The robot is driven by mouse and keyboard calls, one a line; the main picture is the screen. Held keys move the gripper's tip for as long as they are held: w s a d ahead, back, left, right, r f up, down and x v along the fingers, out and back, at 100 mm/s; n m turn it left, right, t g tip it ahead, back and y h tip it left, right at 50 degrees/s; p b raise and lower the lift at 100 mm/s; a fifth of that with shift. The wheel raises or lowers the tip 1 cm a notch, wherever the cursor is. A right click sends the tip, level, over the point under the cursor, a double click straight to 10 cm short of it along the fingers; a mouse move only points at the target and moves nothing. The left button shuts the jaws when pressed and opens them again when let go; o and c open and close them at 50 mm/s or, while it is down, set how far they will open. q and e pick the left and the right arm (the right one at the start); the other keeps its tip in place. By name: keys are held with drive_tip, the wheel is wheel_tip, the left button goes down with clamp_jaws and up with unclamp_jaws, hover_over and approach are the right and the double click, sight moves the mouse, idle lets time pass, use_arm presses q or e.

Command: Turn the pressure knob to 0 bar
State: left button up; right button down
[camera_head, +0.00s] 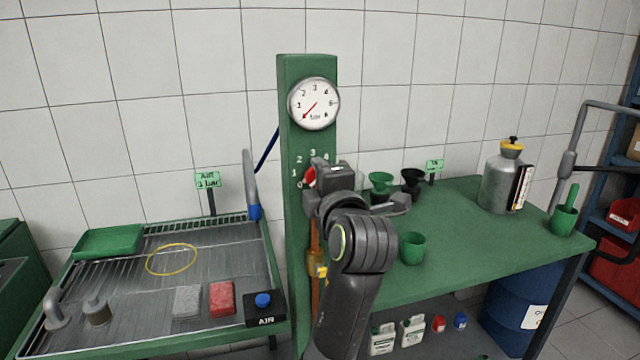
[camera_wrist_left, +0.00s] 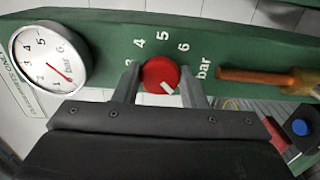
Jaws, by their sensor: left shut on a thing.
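The red pressure knob (camera_wrist_left: 159,72) sits on the green post (camera_head: 293,130) below the gauge. My left gripper (camera_wrist_left: 160,84) has one finger on each side of it and is shut on it. The knob's white mark points to the lower right in the wrist view, away from the visible printed 4, 5 and 6. The lower part of the scale is hidden by the gripper. In the head view the left gripper (camera_head: 312,180) covers most of the knob. The round gauge (camera_head: 314,103) has its red needle pointing lower left, near the low end. My right gripper is out of view.
A wash tray (camera_head: 150,318) with a red block (camera_head: 222,299) and grey block stands left of the post. A green bench (camera_head: 460,240) with funnels, a green cup (camera_head: 412,248) and a metal sprayer (camera_head: 500,182) stands right. A brass-coloured fitting (camera_head: 316,262) hangs below the knob.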

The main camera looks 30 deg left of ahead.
use_arm(q)
drive_tip(key=shift+r, duration=0.2)
drive_tip(key=o, duration=1)
drive_tip(key=shift+w+f, duration=0.15)
drive_tip(key=shift+f, duration=0.1)
